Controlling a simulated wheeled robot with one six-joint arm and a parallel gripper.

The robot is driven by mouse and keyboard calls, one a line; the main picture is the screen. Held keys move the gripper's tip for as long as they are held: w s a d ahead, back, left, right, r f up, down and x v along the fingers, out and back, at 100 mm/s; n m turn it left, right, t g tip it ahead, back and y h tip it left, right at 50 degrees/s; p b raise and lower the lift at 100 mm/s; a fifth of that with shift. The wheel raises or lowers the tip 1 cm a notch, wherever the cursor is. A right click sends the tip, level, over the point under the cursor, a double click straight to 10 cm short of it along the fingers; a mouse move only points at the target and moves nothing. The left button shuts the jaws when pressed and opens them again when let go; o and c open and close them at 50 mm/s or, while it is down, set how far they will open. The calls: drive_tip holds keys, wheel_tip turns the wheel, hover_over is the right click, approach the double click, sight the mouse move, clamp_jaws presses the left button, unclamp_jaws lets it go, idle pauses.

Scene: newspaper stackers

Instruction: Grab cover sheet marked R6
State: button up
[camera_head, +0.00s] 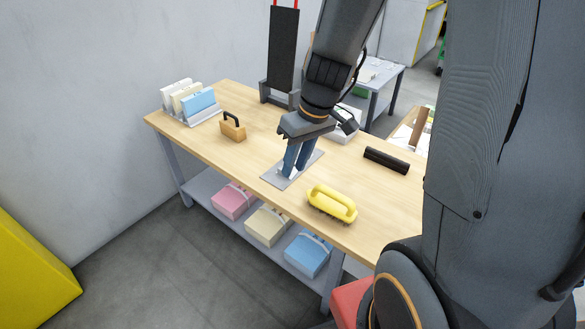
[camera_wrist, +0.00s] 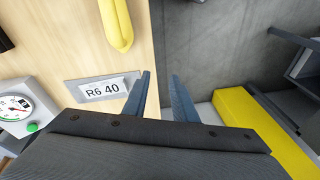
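A flat grey sheet (camera_head: 273,178) lies on the wooden table, partly covered by my gripper in the head view. In the wrist view the grey sheet (camera_wrist: 72,88) bears a white label (camera_wrist: 103,90) reading "R6 40". My gripper (camera_head: 292,174) points down over the sheet in the head view. In the wrist view its two blue fingers (camera_wrist: 161,74) stand apart with nothing seen between them, to the right of the label. I cannot tell whether the fingertips touch the sheet.
A black roller (camera_head: 386,160) and a rack of folders (camera_head: 190,102) are on the table (camera_head: 268,212). A gauge box (camera_wrist: 22,108) stands near. Coloured bundles (camera_head: 267,226) sit below.

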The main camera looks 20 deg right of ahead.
drive_tip(key=w+f+n+b, duration=0.1)
drive_tip(key=w+f, duration=0.3)
drive_tip(key=f, duration=0.1)
drive_tip(key=w+d+f+n+t+b, duration=0.1)
drive_tip(key=w+f, duration=0.4)
drive_tip(key=w+d+f+n+t+b, duration=0.1)
drive_tip(key=w+f, duration=0.3)
drive_tip(key=f, duration=0.1)
drive_tip(key=shift+w+d+n, duration=0.25)
drive_tip(key=shift+w+n, duration=0.05)
clamp_jaws()
